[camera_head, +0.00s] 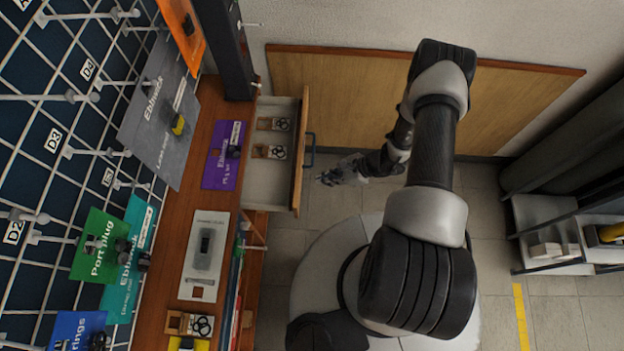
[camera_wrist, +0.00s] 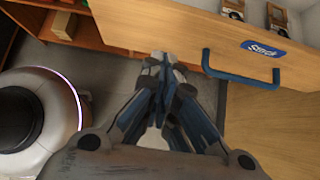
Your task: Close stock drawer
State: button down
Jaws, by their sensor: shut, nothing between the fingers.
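The stock drawer (camera_head: 303,150) is pulled open from the wooden bench, with its pale interior showing. It holds several small wooden blocks and cards with black rings. In the wrist view its wooden front (camera_wrist: 180,27) carries a blue "Stock" label and a blue bar handle (camera_wrist: 240,72). My gripper (camera_head: 325,178) is in front of the drawer, just right of the handle and apart from it. In the wrist view my gripper (camera_wrist: 160,62) has its fingertips together, empty, left of the handle near the drawer front's lower edge.
A pegboard (camera_head: 50,150) stands at the left. A shelf rack (camera_head: 560,240) stands at the right. Tiled floor lies open between the bench and my base.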

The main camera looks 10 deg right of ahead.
jog(key=a, duration=0.1)
jog(key=w+a, duration=0.1)
jog(key=a, duration=0.2)
jog(key=shift+w+a+f, duration=0.25)
jog(key=shift+f, duration=0.05)
jog(key=w+a+b, duration=0.2)
jog(key=w+a, duration=0.1)
jog(key=a, duration=0.5)
jog(key=w+a+b, duration=0.1)
jog(key=w+a, duration=0.1)
jog(key=a, duration=0.7)
jog(key=shift+w+a+b, duration=0.25)
jog(key=shift+w+b, duration=0.15)
jog(key=shift+r, duration=0.1)
